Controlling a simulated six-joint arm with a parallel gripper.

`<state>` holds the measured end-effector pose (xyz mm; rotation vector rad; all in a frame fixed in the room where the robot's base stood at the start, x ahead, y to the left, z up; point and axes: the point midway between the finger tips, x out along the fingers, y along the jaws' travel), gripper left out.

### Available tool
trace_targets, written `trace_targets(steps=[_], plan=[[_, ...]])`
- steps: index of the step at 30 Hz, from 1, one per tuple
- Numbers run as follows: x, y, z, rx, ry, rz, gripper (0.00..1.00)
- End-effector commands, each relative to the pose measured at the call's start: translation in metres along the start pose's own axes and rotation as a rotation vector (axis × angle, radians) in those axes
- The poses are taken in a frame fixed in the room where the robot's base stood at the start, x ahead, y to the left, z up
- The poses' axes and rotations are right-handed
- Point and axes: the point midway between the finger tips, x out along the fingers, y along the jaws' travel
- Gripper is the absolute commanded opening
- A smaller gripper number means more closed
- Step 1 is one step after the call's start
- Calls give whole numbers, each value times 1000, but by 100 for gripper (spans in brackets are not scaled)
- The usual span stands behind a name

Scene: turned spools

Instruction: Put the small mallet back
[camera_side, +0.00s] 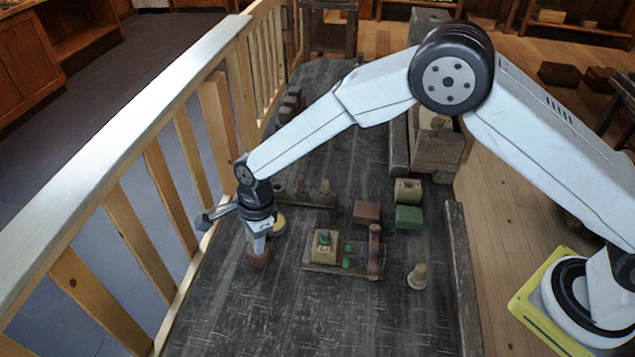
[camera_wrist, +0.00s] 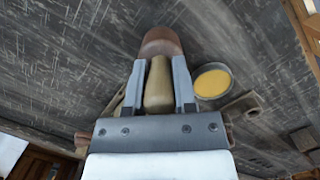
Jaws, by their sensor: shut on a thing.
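My gripper (camera_side: 258,243) points down over the dark table near the railing, left of the tools. In the wrist view my gripper (camera_wrist: 159,78) is shut on the pale tan handle of the small mallet (camera_wrist: 158,92). The mallet's rounded brown head sticks out beyond the fingertips. In the side view the brown head of the mallet (camera_side: 260,259) shows just below the fingers, and the handle is mostly hidden. I cannot tell whether the head touches the table. A wooden rack (camera_side: 318,201) with upright pieces stands behind my gripper.
A round tin with yellow contents (camera_wrist: 212,82) sits close beside my gripper. A board (camera_side: 318,268) with blocks and a reddish post lies to the right, near a small spool (camera_side: 416,277). Red (camera_side: 367,212) and green (camera_side: 408,217) blocks stand farther back. The front table is clear.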

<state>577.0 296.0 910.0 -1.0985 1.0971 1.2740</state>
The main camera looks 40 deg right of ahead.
Motion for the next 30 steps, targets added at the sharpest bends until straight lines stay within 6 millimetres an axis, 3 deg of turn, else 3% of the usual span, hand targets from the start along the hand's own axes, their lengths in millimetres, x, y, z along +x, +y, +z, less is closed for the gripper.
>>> trace_targets(steps=[6, 7, 10, 23, 30], plan=[[3, 0, 0, 0, 0, 0, 0], [3, 0, 0, 0, 0, -1, 40], [3, 0, 0, 0, 0, 0, 69], [0, 0, 0, 0, 0, 0, 69], [-17, 0, 0, 0, 0, -2, 69]])
